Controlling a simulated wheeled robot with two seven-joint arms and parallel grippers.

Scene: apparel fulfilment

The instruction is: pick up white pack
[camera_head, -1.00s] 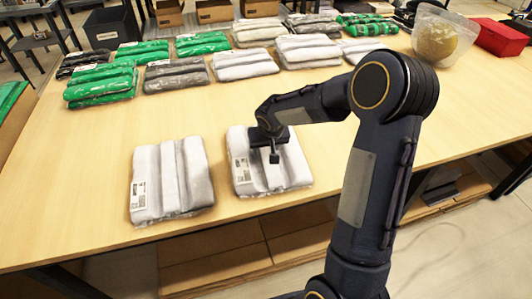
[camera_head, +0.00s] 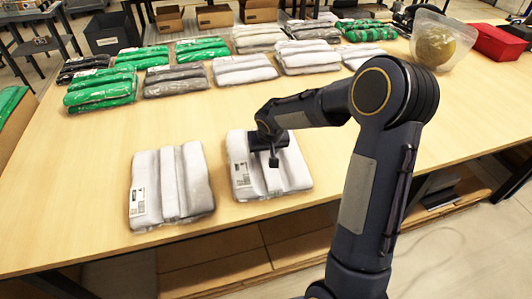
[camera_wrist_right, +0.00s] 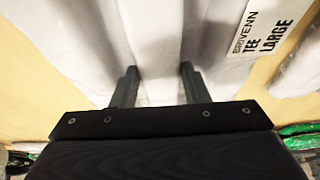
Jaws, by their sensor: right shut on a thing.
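Two white packs lie side by side near the front edge of the table. The left white pack (camera_head: 171,186) lies flat and untouched. My right gripper (camera_head: 273,160) is over the right white pack (camera_head: 293,173) and shut on its middle ridge. In the right wrist view, the two fingers (camera_wrist_right: 158,85) stand on either side of a fold of the white pack (camera_wrist_right: 150,35). Its label (camera_wrist_right: 270,28) reads "TEE LARGE". The pack still appears to lie on the table. The left gripper is not in view.
The wooden table (camera_head: 85,185) is clear around the two packs. Rows of green (camera_head: 100,90), grey (camera_head: 175,79) and white packs lie at the back. A clear bag with a round object (camera_head: 436,43) and a red box (camera_head: 497,43) stand at the back right.

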